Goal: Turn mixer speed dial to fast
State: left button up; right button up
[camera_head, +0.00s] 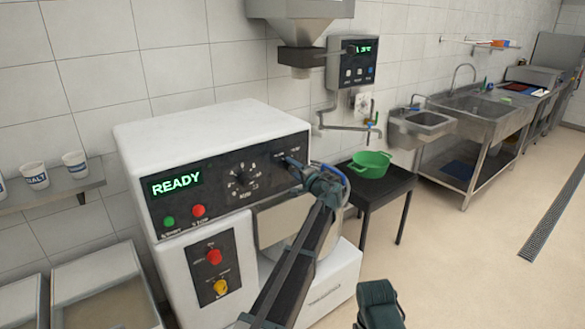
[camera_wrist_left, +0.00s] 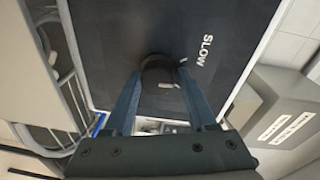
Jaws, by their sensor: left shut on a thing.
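The white mixer (camera_head: 215,130) has a dark front panel with a lit READY display (camera_head: 177,184). The speed dial (camera_wrist_left: 160,68) is a round black knob on that panel, seen close up in the left wrist view. The word SLOW (camera_wrist_left: 203,50) is printed to its right there; no FAST label can be read. My left gripper (camera_wrist_left: 162,84) is shut on the speed dial, one finger on each side. In the head view my left gripper (camera_head: 300,168) reaches the panel's right end and covers the dial.
A timer knob (camera_head: 239,180), green button (camera_head: 169,222) and red button (camera_head: 198,211) share the panel. Below are a red knob (camera_head: 214,257) and a yellow knob (camera_head: 221,287). A green bowl (camera_head: 370,165) stands on a black table to the right. Open floor lies farther right.

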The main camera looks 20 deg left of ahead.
pick_arm(q)
jog(key=m, duration=0.3)
jog(key=shift+d+f, duration=0.1)
jog(key=shift+d, duration=0.1)
jog(key=shift+m+g+p, duration=0.4)
jog(key=shift+m+g, duration=0.1)
jog(key=shift+m, duration=1.3)
grip_shut()
jog(key=o, duration=1.3)
grip_release()
jog(key=shift+w+a, duration=0.1)
jog(key=p+v, duration=0.1)
jog(key=v, duration=1.3)
jog(key=shift+f, duration=0.1)
